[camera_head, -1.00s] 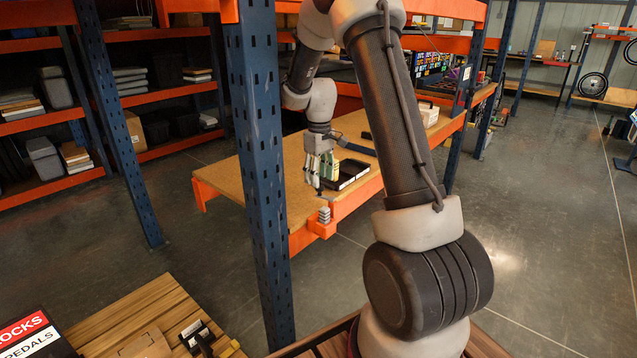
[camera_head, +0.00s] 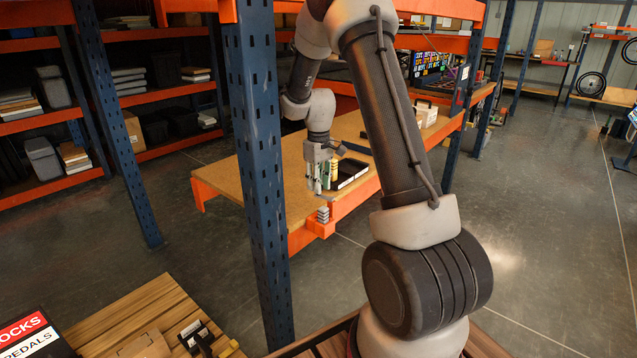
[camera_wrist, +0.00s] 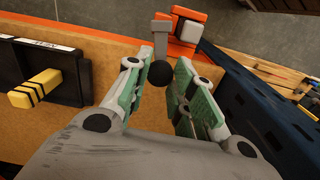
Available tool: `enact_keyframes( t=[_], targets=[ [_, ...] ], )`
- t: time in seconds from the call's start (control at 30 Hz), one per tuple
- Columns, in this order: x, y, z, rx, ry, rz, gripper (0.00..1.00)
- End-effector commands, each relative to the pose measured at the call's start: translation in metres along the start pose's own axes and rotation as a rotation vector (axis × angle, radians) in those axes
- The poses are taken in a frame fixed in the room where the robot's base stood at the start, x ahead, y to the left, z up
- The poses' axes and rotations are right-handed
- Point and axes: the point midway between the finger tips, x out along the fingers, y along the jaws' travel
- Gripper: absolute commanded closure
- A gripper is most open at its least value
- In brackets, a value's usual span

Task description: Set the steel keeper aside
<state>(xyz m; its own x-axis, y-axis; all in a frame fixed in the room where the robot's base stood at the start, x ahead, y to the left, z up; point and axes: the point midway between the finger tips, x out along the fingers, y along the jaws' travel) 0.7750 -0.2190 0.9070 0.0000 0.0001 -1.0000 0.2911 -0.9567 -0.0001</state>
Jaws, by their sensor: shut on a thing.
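The steel keeper (camera_wrist: 161,34) shows in the wrist view as a grey bar with a black round knob (camera_wrist: 160,74) at its near end. The knob sits between the two green-padded fingers of my gripper (camera_wrist: 155,80). My gripper is shut on the keeper; the exact contact is hard to see. Beyond it is an orange bracket with a pale grey block (camera_wrist: 189,30) at the bench edge. In the head view my gripper (camera_head: 319,188) points down over the bench's front corner, just above the orange bracket (camera_head: 321,226). The keeper is too small to make out clearly there.
A black case (camera_head: 349,173) lies on the wooden bench (camera_head: 268,170) beside my gripper; a yellow-and-black striped handle (camera_wrist: 36,90) shows on it. A blue rack post (camera_head: 258,180) stands close left of the bench corner. The bench's left part is clear.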

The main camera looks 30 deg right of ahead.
Motion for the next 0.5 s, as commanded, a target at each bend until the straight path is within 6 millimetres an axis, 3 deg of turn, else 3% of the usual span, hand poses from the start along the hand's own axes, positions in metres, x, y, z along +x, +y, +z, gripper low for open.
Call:
enact_keyframes(
  t=[0.5],
  targets=[
    [0.000, 0.014, -0.002, 0.286, 0.001, 0.000, 0.99]
  ],
)
